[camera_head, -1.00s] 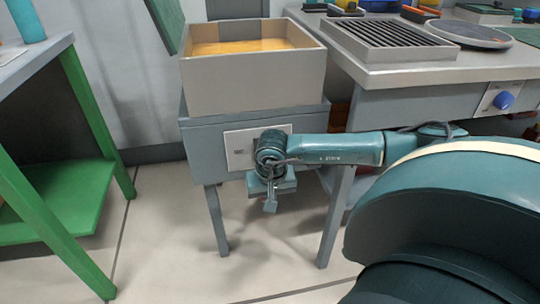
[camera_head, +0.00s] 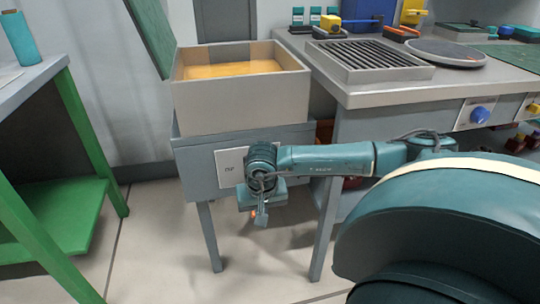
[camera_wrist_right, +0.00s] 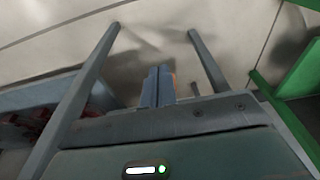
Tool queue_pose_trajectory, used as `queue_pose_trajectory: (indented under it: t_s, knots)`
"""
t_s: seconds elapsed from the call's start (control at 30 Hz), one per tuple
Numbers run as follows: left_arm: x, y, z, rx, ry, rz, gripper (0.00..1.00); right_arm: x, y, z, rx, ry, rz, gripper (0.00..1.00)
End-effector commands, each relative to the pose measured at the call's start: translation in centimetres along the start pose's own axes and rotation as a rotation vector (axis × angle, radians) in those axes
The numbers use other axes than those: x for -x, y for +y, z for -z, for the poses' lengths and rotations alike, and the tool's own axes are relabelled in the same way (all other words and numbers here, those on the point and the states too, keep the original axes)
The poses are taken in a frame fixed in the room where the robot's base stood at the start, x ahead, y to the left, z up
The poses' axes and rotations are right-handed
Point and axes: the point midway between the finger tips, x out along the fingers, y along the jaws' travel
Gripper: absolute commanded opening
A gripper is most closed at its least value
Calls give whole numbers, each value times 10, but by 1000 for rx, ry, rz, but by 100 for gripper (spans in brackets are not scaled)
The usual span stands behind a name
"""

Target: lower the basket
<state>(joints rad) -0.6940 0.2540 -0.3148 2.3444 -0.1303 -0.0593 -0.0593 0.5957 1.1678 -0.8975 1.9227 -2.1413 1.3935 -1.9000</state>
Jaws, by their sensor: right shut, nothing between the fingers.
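No basket can be made out in either view. A grey open-topped box with orange-yellow liquid inside (camera_head: 243,100) stands on a grey cabinet with legs (camera_head: 195,155). A white panel (camera_head: 229,166) with a small dark label is on the cabinet's front, its right part hidden by my arm. My right gripper (camera_head: 261,217) is shut and empty, pointing down in front of the cabinet, below and right of the panel. Its closed fingers (camera_wrist_right: 158,86) also show in the right wrist view, above the floor between the legs. A small orange spot shows beside the fingertips; I cannot tell what it is. My left gripper is not in view.
A grey counter (camera_head: 360,95) at right carries a slatted grill (camera_head: 370,58), a round plate (camera_head: 446,52) and a blue knob (camera_head: 479,115) on its front. A green-legged table (camera_head: 85,120) stands at left. Floor between is clear.

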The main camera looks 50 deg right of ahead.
Motion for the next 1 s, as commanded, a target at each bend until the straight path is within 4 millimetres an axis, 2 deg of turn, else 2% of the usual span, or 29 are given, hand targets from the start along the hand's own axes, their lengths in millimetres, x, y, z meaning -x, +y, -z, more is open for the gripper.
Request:
queue_pose_trajectory:
  t_s: [0.03,0.2,0.4,0.6,1.0]
  knots:
    - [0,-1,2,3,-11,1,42,6,0,-16,8,-6,-1,0]
    - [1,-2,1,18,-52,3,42,20,0,-52,8,-6,0,0]
    - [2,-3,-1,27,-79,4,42,31,0,-82,6,-6,0,0]
    - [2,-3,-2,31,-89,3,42,35,0,-92,3,-5,-1,0]
    - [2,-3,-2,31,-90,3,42,34,0,-92,3,-5,0,0]
